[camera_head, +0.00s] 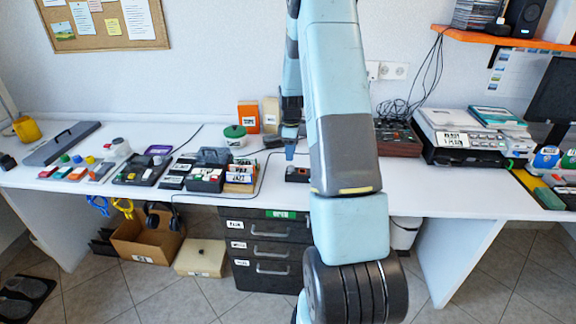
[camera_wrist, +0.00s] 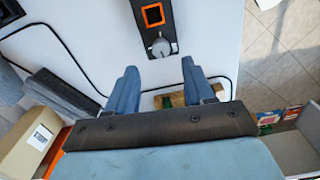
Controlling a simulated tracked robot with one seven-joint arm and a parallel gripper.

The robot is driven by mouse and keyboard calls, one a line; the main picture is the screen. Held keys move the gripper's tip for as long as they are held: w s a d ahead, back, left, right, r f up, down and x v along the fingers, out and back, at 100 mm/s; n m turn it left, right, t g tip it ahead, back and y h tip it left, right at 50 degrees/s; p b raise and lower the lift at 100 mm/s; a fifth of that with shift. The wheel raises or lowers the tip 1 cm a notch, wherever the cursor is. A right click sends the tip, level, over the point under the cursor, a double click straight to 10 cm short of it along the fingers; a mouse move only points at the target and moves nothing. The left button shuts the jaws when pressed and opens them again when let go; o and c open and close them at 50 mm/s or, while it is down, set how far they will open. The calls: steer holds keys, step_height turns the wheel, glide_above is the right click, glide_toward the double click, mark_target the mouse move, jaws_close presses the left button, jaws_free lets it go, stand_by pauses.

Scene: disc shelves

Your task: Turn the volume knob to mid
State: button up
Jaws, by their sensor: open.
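The volume knob (camera_wrist: 161,47) is a grey round knob on a small black box (camera_wrist: 150,20) with an orange-framed square, at the top centre of the wrist view. The box (camera_head: 297,174) shows in the head view on the desk, partly hidden by my arm. My gripper (camera_wrist: 158,74) is open and empty, with its two blue fingers apart. The knob lies ahead of the fingertips, roughly in line with the gap between them. I see no contact. In the head view my gripper (camera_head: 290,151) is above the desk just behind the box. The knob's exact setting is too small to read.
A rack of labelled discs (camera_head: 240,174) stands left of the box on the white desk (camera_head: 420,185). A green-lidded tub (camera_head: 235,137) and an orange box (camera_head: 248,115) stand behind.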

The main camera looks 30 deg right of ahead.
mark_target(291, 166)
steer(key=shift+f, duration=3.1)
steer(key=shift+c, duration=0.2)
